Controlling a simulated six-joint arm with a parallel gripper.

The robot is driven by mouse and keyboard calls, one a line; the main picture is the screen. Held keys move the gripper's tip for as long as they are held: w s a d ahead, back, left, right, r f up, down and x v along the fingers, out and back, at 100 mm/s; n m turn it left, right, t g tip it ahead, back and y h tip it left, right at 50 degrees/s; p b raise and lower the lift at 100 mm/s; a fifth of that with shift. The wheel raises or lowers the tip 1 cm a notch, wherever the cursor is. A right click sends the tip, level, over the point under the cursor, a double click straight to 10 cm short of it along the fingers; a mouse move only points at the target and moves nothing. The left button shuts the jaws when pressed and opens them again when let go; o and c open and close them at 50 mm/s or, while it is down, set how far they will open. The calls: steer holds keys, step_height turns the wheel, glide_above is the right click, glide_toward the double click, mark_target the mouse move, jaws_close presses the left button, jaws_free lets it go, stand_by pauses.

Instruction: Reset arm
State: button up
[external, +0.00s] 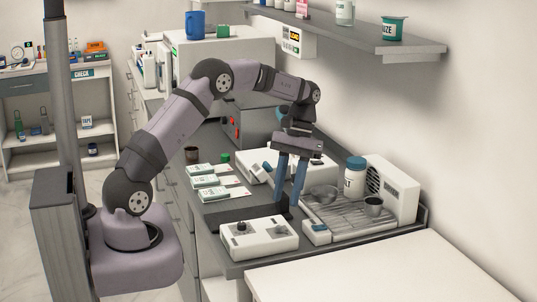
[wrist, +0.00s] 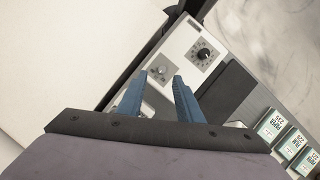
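My gripper (external: 289,190) hangs from my arm above the counter, with its blue fingers pointing down. In the external view the two fingers stand apart with nothing seen between them. In the wrist view my gripper (wrist: 160,80) also shows its fingers spread, with no object held. Beyond the fingertips lies a white box with two dials (wrist: 192,50), which also stands at the counter's front in the external view (external: 260,246).
Small labelled boxes (external: 208,182) sit left of the gripper. A shelf (external: 360,36) juts out above. A bare white tabletop (external: 380,272) lies in front.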

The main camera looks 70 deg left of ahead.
steer(key=s+d+f+m+t+y, duration=0.1)
steer(key=s+d+m, duration=0.2)
steer(key=s+d, duration=0.4)
steer(key=s+d+f+m+t+y, duration=0.1)
steer(key=s+d+f+m+t, duration=0.1)
steer(key=s+d, duration=0.5)
steer(key=s+m, duration=0.1)
steer(key=s, duration=0.4)
steer(key=shift+y, duration=0.3)
steer(key=shift+f, duration=0.1)
steer(key=shift+c, duration=0.6)
stand_by(1.4)
